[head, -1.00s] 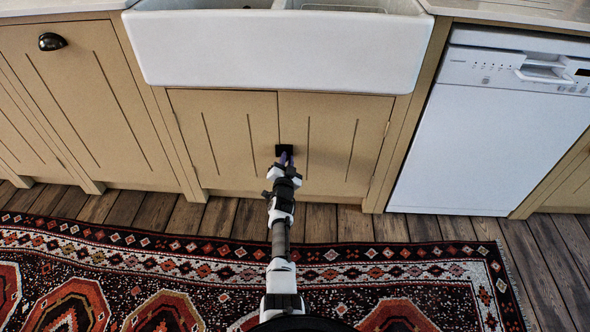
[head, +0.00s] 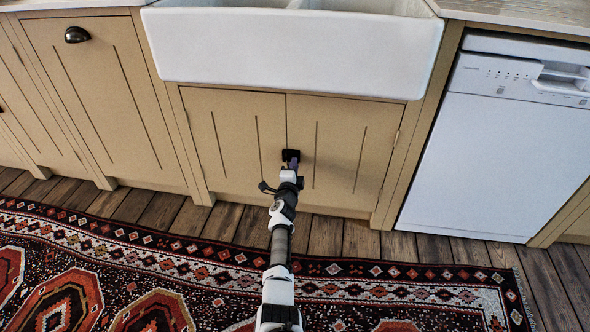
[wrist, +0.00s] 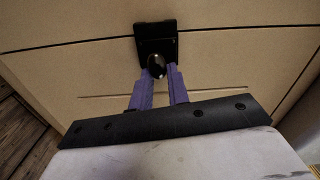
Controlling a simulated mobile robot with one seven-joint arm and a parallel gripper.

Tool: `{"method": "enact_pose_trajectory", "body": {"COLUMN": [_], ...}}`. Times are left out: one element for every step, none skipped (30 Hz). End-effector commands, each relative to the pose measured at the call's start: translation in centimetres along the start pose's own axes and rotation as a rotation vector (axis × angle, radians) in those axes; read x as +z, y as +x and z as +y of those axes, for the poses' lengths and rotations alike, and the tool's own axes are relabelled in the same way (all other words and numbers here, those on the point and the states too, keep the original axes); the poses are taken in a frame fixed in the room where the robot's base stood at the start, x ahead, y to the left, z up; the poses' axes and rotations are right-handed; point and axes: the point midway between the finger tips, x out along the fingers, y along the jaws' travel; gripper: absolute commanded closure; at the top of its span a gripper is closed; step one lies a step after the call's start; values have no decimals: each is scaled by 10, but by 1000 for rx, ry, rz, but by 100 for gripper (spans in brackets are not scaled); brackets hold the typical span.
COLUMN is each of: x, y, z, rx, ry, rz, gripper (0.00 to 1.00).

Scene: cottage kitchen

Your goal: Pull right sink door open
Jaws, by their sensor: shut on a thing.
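The right sink door (head: 345,150) is a tan grooved panel under the white sink, beside the left sink door (head: 235,135). It looks flush with the left door, with a thin seam between them. A small black latch with a round knob (wrist: 157,66) sits near that seam; its dark plate also shows in the head view (head: 291,155). My gripper (wrist: 160,72) has its two purple fingers on either side of the knob, shut on it. My arm reaches up to it from below in the head view (head: 293,165). The fingers partly hide the knob's lower side.
The white sink (head: 300,50) overhangs the doors. A white dishwasher (head: 490,150) stands to the right, and a tan cabinet with a dark cup pull (head: 77,35) to the left. Wooden floor (head: 330,235) and a patterned rug (head: 150,270) lie in front, with no loose objects.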

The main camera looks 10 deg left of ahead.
Motion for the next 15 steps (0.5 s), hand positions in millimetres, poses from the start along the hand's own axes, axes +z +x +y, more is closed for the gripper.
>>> {"method": "enact_pose_trajectory", "body": {"x": [0,0,0,0,0,0,0,0,0,0,0,0,0,0,0], "y": [1,1,1,1,1,1,1,1,1,1,1,1,1,1,1], "z": [0,-1,-1,-1,-1,-1,-1,-1,-1,-1,-1,-1,-1,-1,-1], "rx": [-2,-3,-3,-3,-3,-3,-3,-2,-3,-3,-3,-3,-3,-3,-3], "ry": [19,28,41,50,58,66,70,74,78,80,82,84,84,85,85], "rz": [0,0,0,0,0,0,0,0,0,0,0,0,0,0,0], "gripper": [100,100,100,100,100,100,100,100,100,100,100,100,100,100,100]}}
